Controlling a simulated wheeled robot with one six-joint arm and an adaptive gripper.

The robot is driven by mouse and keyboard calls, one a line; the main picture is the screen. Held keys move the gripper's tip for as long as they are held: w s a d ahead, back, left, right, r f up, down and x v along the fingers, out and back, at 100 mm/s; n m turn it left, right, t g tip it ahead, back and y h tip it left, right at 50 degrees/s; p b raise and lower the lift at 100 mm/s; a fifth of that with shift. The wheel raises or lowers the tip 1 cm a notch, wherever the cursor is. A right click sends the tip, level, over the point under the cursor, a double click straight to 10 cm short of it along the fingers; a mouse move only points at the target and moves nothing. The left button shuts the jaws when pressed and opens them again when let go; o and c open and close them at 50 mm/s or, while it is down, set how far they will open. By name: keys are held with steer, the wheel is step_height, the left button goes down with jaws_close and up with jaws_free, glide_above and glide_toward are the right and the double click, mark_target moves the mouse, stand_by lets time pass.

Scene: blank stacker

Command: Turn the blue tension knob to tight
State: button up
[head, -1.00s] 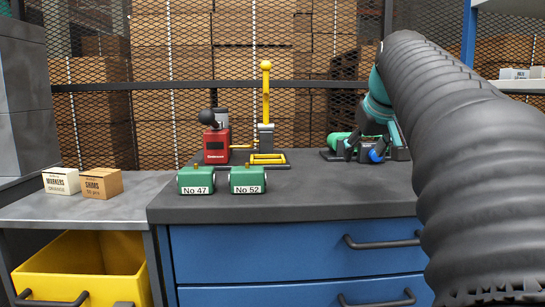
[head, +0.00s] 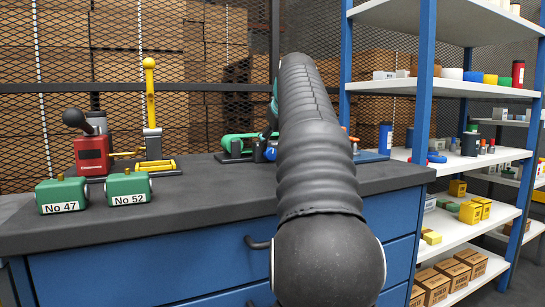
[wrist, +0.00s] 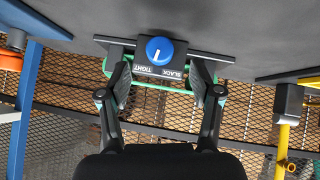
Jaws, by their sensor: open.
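The blue tension knob (wrist: 159,50) sits on a dark block of the green belt device, with a white pointer line on its face. The block bears the labels TIGHT and SLACK, upside down in the wrist view; I cannot tell exactly which one the line points at. My gripper (wrist: 160,74) is open, its two fingers apart on either side of the knob's block in the picture. I see no contact with the knob. In the head view the knob (head: 270,153) shows partly beside my arm, with the belt device (head: 237,146); my gripper is hidden there.
On the dark worktop (head: 180,205) stand a red machine (head: 92,155), a yellow lever press (head: 151,110) and two green blocks, No 47 (head: 62,195) and No 52 (head: 129,188). Shelves (head: 455,88) with small goods stand at right. The worktop's front middle is clear.

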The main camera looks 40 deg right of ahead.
mark_target(272, 154)
steer(key=x, duration=0.5)
steer(key=shift+w+d+f+b, duration=0.15)
steer(key=shift+w+f+b, duration=0.1)
steer(key=shift+b, duration=0.1)
steer(key=c, duration=1.1)
